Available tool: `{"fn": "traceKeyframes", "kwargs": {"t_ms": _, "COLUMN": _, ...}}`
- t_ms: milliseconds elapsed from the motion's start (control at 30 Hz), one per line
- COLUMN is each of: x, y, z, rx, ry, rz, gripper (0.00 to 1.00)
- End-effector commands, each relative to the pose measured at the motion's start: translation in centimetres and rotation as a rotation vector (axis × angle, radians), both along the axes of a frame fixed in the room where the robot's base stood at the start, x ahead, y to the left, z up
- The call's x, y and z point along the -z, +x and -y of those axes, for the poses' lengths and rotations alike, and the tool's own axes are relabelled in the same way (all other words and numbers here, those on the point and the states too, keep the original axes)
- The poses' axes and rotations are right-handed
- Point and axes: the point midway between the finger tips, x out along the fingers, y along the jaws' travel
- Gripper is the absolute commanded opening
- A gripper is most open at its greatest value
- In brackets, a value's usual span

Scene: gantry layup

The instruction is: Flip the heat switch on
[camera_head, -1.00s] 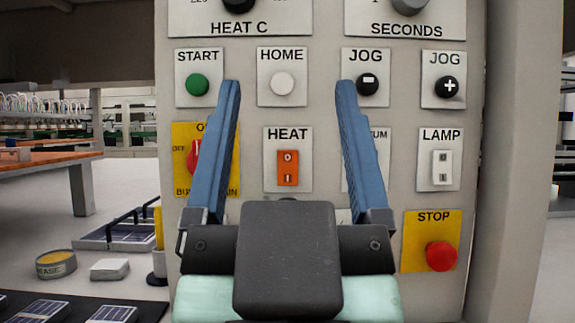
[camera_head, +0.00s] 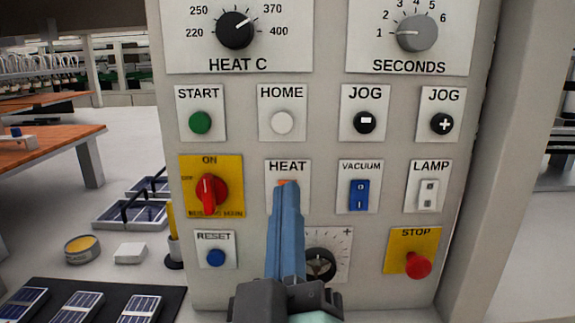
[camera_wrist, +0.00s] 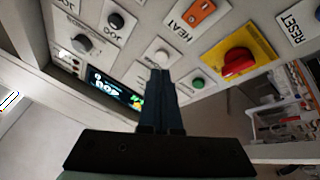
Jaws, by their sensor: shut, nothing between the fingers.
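The heat switch is a small orange rocker on a white plate marked HEAT (camera_head: 288,168). The wrist view shows the orange heat switch (camera_wrist: 203,11) at the top, cut by the frame edge, up and right of my fingertips. My gripper (camera_wrist: 160,72) is shut and empty, its blue fingers together. I cannot tell whether they touch the panel.
Around it are the red main switch (camera_head: 211,190), blue vacuum switch (camera_head: 359,195), lamp switch (camera_head: 428,194), white HOME button (camera_head: 282,122), blue RESET button (camera_head: 215,258) and red STOP button (camera_head: 418,265). A black dial (camera_head: 320,264) is partly behind my gripper. Solar cells (camera_head: 80,308) lie at lower left.

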Motion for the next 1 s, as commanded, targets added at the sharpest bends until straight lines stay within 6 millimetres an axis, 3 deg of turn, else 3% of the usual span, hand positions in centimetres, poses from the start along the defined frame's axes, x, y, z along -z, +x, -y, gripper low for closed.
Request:
{"fn": "traceKeyframes", "kwargs": {"t_ms": 33, "x": -0.9, "y": 0.2, "z": 0.0, "rx": 0.017, "ry": -0.038, "rz": -0.033, "gripper": 0.00}}
{"fn": "traceKeyframes", "kwargs": {"t_ms": 467, "x": 1.0, "y": -0.3, "z": -0.2, "rx": 0.136, "ry": -0.418, "rz": -0.269, "gripper": 0.00}}
{"fn": "traceKeyframes", "kwargs": {"t_ms": 1000, "x": 2.9, "y": -5.0, "z": 0.0, "rx": 0.164, "ry": -0.916, "rz": -0.503, "gripper": 0.00}}
